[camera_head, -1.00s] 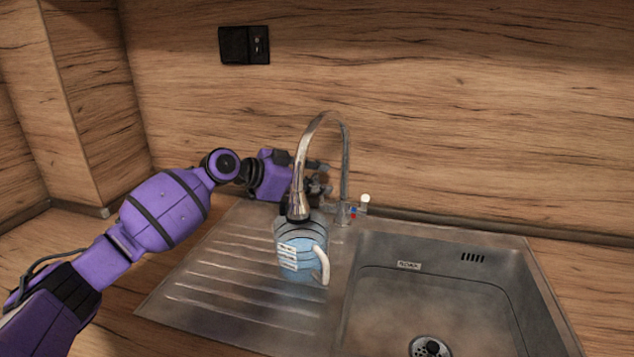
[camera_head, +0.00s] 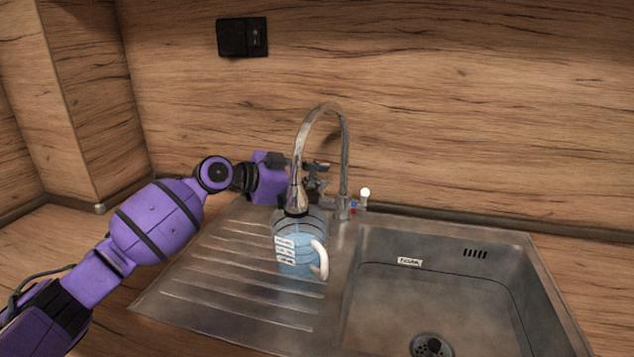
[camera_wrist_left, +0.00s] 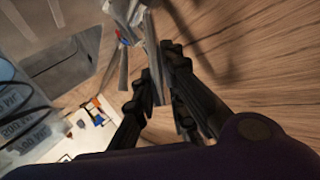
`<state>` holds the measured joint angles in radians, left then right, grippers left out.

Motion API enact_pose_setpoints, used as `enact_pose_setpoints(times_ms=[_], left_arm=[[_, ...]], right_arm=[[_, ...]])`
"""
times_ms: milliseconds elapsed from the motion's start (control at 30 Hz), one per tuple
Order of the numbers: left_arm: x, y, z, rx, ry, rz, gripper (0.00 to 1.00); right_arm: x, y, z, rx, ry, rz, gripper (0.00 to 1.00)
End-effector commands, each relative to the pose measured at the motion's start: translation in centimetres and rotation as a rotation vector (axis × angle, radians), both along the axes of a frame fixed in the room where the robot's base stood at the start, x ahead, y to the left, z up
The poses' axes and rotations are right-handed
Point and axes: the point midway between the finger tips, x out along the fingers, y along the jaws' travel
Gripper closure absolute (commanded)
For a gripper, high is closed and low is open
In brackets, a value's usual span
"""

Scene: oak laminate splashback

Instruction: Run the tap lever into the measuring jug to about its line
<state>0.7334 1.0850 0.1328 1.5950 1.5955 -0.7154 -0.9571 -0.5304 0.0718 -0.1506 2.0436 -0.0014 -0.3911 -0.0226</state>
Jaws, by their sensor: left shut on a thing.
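The clear measuring jug (camera_head: 287,265) stands upright on the drainer under the spout of the chrome tap (camera_head: 344,150), with its white handle to the right. Pale blue water fills much of it. White labels and dark bands mark its side; I cannot tell exactly how the water meets its line. My left gripper (camera_head: 322,178) is behind the spout, shut on the tap lever. In the left wrist view the black fingers (camera_wrist_left: 152,92) close around the metal tap lever (camera_wrist_left: 151,58). The jug's printed side (camera_wrist_left: 25,120) shows there at the left. My right gripper is out of view.
The sink basin (camera_head: 440,290) lies empty to the right, with a drain (camera_head: 431,347) at its bottom. The ribbed drainer (camera_head: 215,285) is clear left of the jug. A black socket (camera_head: 243,38) sits on the wooden splashback behind.

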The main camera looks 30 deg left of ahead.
Motion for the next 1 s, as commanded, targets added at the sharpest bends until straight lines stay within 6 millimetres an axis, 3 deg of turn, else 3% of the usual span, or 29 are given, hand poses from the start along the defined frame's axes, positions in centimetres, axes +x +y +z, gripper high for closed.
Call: enact_pose_setpoints(times_ms=[167,200,333,733,1000], left_arm=[[-0.1,-0.1,-0.2,-0.003,0.012,-0.004,1.00],[-0.1,-0.1,-0.2,-0.003,0.013,-0.004,0.86],[-0.1,-0.1,-0.2,-0.001,0.011,-0.004,0.70],[-0.6,0.3,0.0,0.000,0.010,-0.001,0.70],[-4.7,2.7,1.3,0.001,0.012,0.000,0.70]], right_arm=[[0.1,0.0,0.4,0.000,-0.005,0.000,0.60],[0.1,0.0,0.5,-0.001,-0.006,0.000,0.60],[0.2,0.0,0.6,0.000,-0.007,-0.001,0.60],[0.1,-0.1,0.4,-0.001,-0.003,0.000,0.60],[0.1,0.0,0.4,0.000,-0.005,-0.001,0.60]])
